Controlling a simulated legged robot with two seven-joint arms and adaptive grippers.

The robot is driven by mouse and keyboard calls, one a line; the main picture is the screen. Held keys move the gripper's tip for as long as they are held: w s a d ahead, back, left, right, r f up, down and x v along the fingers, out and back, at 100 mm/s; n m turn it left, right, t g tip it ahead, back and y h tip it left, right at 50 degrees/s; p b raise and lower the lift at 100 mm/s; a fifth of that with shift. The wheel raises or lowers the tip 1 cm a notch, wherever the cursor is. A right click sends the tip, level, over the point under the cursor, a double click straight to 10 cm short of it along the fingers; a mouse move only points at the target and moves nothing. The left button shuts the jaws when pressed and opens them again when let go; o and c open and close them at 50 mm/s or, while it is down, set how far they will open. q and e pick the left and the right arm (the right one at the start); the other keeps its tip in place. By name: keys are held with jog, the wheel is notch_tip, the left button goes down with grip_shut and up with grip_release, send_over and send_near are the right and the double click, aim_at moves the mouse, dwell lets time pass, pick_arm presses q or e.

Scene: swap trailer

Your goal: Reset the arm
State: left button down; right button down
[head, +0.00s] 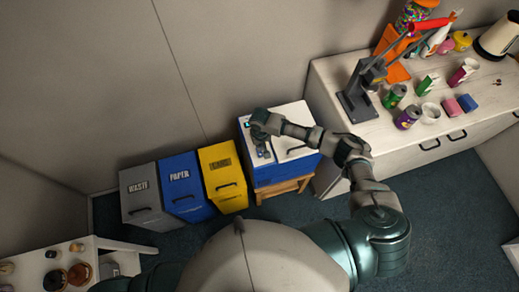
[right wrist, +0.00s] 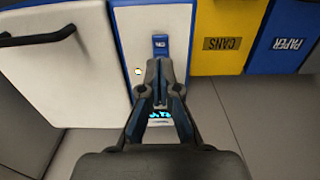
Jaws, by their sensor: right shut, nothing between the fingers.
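My right arm reaches in from the lower right of the head view. Its gripper (head: 263,152) is over the near part of a blue box with a white top (head: 292,143). In the right wrist view the gripper (right wrist: 159,64) is shut and empty, its fingertips together over the white panel (right wrist: 130,30) of this box. A small blue part (right wrist: 160,43) on the panel is just beyond the fingertips; I cannot tell if they touch it. A lit cyan display shows between the finger links. My left gripper is not in view.
Grey waste (head: 140,190), blue paper (head: 182,178) and yellow (head: 221,170) bins stand left of the box. A white counter (head: 330,75) at right holds a dark press-like device (head: 358,98), cans, cartons and a kettle. A low white table (head: 40,258) with small items is at lower left.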

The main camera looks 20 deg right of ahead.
jog(key=shift+r+p, duration=0.55)
jog(key=shift+r, duration=0.15)
jog(key=shift+f, duration=0.1)
